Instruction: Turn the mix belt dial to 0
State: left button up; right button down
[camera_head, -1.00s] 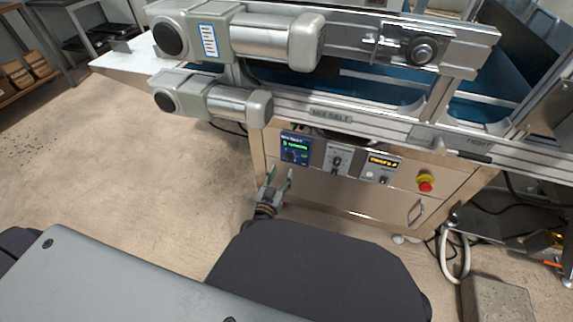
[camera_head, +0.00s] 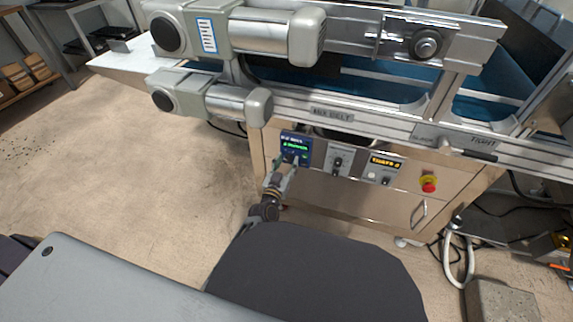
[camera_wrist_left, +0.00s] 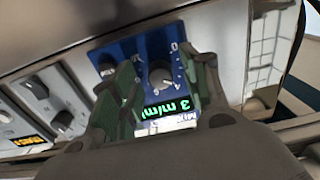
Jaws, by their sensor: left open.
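The mix belt panel (camera_head: 303,141) is blue with a green lit readout and sits at the left of the machine's front. In the left wrist view the panel (camera_wrist_left: 128,47) appears upside down, with the readout (camera_wrist_left: 167,107) showing 3 m/min. The round grey mix belt dial (camera_wrist_left: 160,76) is on it, with a 0 mark nearby. My left gripper (camera_head: 287,161) is at the panel in the head view. Its green fingers (camera_wrist_left: 165,66) are open, one on each side of the dial; contact cannot be told. My right gripper is not in view.
A grey panel with knobs (camera_head: 338,159) and a panel with a yellow readout (camera_head: 384,163) are to the right. A red stop button (camera_head: 429,184) is farther right. The conveyor rail (camera_head: 375,122) runs above. Open floor (camera_head: 150,190) lies left.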

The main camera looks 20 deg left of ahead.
pick_arm(q)
grip_shut()
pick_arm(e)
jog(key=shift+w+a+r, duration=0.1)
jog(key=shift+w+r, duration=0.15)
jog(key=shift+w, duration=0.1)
